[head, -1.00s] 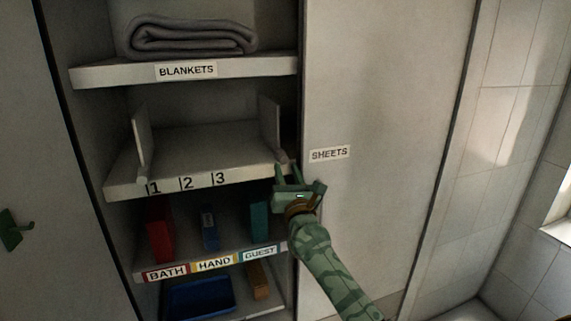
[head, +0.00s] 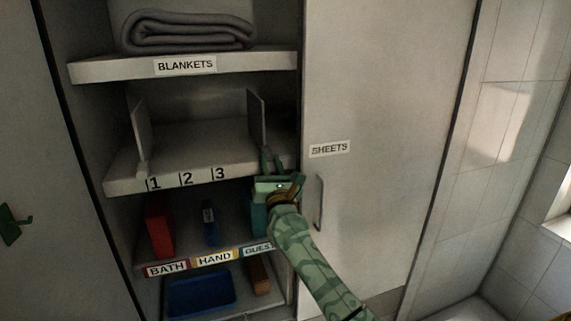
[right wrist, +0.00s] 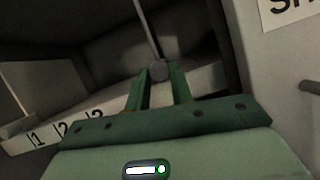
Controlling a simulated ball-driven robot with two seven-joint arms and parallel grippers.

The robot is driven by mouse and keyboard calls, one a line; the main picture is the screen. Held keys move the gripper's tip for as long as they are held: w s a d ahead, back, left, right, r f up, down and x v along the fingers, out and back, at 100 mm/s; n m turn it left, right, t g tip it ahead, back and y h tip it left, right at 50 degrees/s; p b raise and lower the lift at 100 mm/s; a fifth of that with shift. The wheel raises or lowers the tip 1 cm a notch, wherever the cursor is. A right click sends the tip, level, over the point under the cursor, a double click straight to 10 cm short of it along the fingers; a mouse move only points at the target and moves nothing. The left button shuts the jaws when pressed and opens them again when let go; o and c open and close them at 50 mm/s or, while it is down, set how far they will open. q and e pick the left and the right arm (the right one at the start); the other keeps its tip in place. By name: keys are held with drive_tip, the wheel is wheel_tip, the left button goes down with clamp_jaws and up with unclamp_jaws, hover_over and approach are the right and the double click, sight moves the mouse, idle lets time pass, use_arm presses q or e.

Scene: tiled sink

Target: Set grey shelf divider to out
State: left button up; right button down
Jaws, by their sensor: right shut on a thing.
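The grey shelf divider (head: 256,118) is a thin upright panel on the middle shelf (head: 190,141), right of the number 3. My right gripper (head: 278,163) is at the shelf's front edge. In the right wrist view, my right gripper (right wrist: 159,82) is shut on the round knob (right wrist: 158,70) at the divider's front end. The knob is hidden by the fingers in the head view. A similar left panel (head: 141,130) stands near number 1. At the left edge, part of my left gripper (head: 14,225) shows, too cut off to tell its opening.
A folded blanket (head: 188,31) lies on the shelf above. Below are a red item (head: 159,230), a blue item (head: 209,223) and a blue tray (head: 200,294). The closet door with the SHEETS label (head: 330,149) and a handle (head: 319,203) is close on the right.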

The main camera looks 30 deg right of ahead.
drive_tip(key=a, duration=0.2)
drive_tip(key=w+a, duration=0.1)
drive_tip(key=a, duration=0.1)
drive_tip(key=a+b, duration=0.1)
drive_tip(key=a, duration=0.1)
drive_tip(key=shift+w+a+f, duration=0.1)
drive_tip(key=shift+w+a, duration=0.1)
drive_tip(key=shift+w, duration=0.05)
drive_tip(key=shift+d, duration=0.2)
drive_tip(key=c, duration=1.5)
unclamp_jaws()
drive_tip(key=shift+a, duration=0.3)
